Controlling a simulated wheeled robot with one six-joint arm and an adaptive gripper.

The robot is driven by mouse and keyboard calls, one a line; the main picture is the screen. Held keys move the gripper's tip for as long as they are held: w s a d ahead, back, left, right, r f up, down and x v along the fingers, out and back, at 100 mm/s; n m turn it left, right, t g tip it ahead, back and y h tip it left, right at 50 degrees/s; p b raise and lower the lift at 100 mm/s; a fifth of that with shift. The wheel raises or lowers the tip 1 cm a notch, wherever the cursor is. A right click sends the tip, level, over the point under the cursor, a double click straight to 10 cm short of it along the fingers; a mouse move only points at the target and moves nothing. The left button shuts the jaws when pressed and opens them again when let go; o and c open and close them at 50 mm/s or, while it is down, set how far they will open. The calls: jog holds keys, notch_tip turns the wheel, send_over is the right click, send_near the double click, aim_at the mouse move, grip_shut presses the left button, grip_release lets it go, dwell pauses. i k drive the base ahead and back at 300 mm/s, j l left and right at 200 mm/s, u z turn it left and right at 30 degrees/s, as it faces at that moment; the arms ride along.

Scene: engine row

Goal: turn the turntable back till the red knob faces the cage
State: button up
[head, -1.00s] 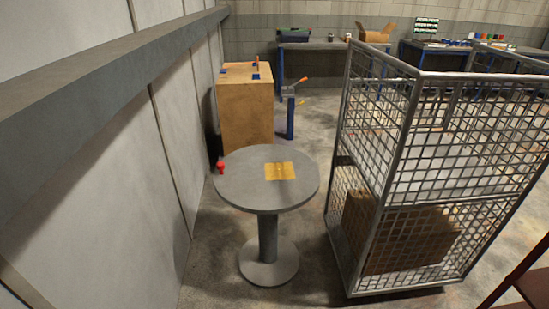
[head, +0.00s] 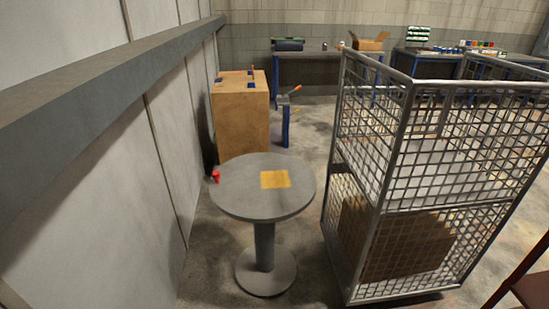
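The turntable (head: 250,200) is a round grey top on a grey pedestal with a round foot, in the lower middle of the head view. The red knob (head: 215,176) stands at its left rim, on the wall side. A yellow square (head: 275,179) lies on the top, right of centre. The cage (head: 385,150) is a tall grey mesh cart right of the turntable, so the knob is on the side away from it. My gripper is not in the view.
A grey wall (head: 90,170) with a thick ledge (head: 110,80) runs along the left. A wooden cabinet (head: 240,120) stands behind the turntable, with a blue post (head: 286,125) beside it. A cardboard box (head: 390,240) sits in the cage. A narrow floor gap separates turntable and cage.

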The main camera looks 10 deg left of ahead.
aim_at(257, 188)
jog(key=i+l+z, duration=0.2)
jog(key=i, duration=0.3)
jog(key=i+z, duration=0.2)
jog(key=i, duration=0.3)
jog(key=i+l+u, duration=0.1)
jog(key=i+u, duration=0.25)
jog(key=i+l+u, duration=0.15)
jog(key=u, duration=0.15)
jog(key=i+l+u, duration=0.1)
jog(key=u, duration=0.35)
jog(key=i+l+u, duration=0.2)
jog(key=u, duration=0.2)
jog(key=i+l+u, duration=0.1)
jog(key=u, duration=0.35)
jog(key=l+u, duration=0.4)
jog(key=i+l+u, duration=0.1)
jog(key=u, duration=0.35)
jog(key=i+l, duration=0.2)
jog(key=i, duration=0.2)
jog(key=i+l, duration=0.2)
jog(key=i, duration=0.15)
